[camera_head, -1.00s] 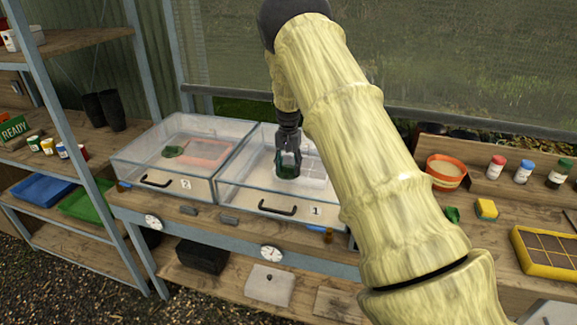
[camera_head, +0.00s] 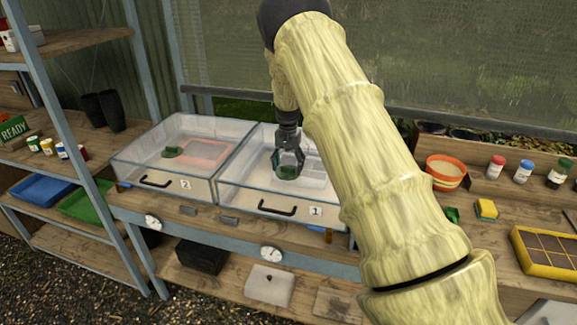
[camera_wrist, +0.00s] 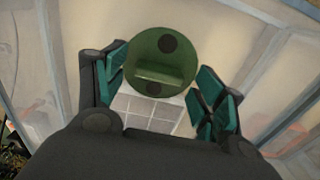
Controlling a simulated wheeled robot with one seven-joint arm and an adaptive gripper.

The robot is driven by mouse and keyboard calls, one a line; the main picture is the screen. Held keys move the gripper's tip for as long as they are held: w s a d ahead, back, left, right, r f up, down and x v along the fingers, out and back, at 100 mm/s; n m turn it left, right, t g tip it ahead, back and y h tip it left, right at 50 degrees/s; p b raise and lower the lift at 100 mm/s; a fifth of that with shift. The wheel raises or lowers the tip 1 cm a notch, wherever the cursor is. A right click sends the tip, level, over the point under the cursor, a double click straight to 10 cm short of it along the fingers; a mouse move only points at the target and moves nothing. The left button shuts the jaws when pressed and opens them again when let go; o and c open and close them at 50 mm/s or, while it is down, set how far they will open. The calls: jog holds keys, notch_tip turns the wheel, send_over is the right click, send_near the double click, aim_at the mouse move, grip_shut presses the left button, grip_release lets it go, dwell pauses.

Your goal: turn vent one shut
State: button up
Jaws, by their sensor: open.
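Vent one is a green round disc (camera_head: 288,173) on the clear lid of the box labelled 1 (camera_head: 231,195). In the wrist view the disc (camera_wrist: 172,54) shows a raised bar across its middle and two dark round spots, one above and one below the bar. My gripper (camera_head: 288,163) is over the vent with its fingers spread. In the wrist view its teal finger pads (camera_wrist: 164,84) stand on either side of the disc, with gaps showing, and hold nothing. I cannot tell whether the fingertips touch the lid.
The box labelled 2 (camera_head: 118,171) stands close at the left with its own green vent (camera_head: 171,152). A bench at the right holds an orange pot (camera_head: 446,184), several jars, a yellow sponge (camera_head: 487,209) and a yellow-edged tray (camera_head: 520,256). Shelves stand at far left.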

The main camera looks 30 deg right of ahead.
notch_tip(320, 180, up, 12)
jog(key=shift+f, duration=0.15)
dwell(0.3)
dwell(0.4)
